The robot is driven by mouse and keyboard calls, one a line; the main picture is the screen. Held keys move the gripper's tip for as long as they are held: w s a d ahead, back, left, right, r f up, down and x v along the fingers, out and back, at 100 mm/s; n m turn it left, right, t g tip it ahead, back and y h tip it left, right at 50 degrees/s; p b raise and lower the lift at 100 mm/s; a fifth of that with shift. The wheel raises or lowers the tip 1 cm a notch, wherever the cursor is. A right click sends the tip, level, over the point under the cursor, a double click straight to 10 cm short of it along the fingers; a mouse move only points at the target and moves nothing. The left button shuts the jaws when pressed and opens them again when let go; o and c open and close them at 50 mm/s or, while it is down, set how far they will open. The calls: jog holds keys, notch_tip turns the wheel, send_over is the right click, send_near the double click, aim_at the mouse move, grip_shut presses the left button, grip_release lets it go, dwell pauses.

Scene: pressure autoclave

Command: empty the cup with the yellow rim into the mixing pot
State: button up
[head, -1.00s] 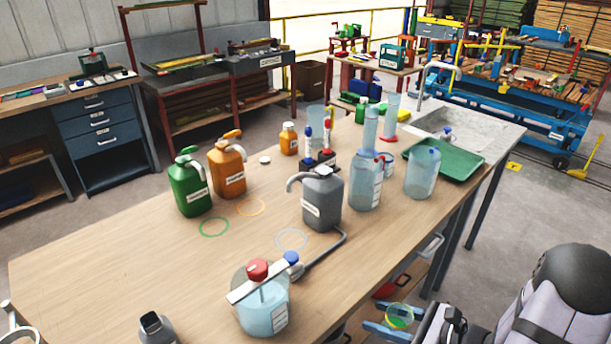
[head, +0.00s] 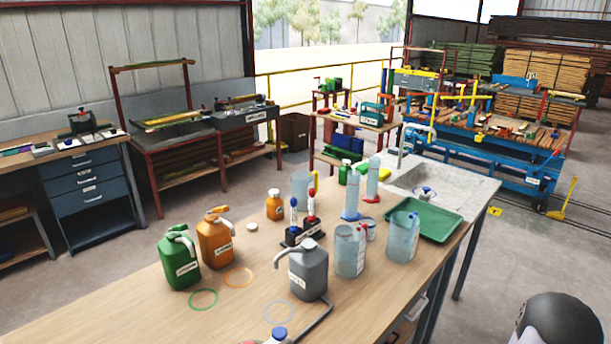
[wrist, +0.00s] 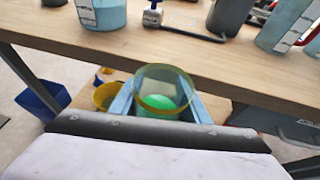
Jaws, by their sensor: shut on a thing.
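The cup with the yellow rim (wrist: 163,82) is clear and holds green contents. It shows in the wrist view, upright or nearly so, between the blue fingers of my gripper (wrist: 160,104), which is shut on it. The cup is off the bench's front edge, lower in the picture than the bench top. A vessel of blue liquid with a white label, apparently the mixing pot (wrist: 101,14), stands on the bench at the top left of the wrist view, its top cut off. In the head view my gripper and the cup are out of frame.
A small valve (wrist: 152,15) with a blue knob stands beside the pot. The grey jug (head: 308,272), green jug (head: 178,262), orange jug (head: 215,242) and clear beakers stand further along the bench. A yellow bucket (wrist: 108,96) and a blue bin (wrist: 42,98) are below the bench.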

jog(key=w+a+r+p, duration=0.3)
jog(key=a+r+p, duration=0.3)
jog(key=a+r, duration=0.6)
jog(key=w+a+r+p, duration=0.2)
jog(key=a+r+p, duration=0.55)
jog(key=r, duration=0.75)
jog(key=s+a+f+n+g+y+b, duration=0.1)
jog(key=s+a+f+n+g+b, duration=0.1)
jog(key=s+a+f, duration=1)
jog(key=s+a, duration=0.1)
jog(key=a, duration=0.1)
jog(key=shift+s+a+f+n+g, duration=0.3)
jog(key=shift+s, duration=0.1)
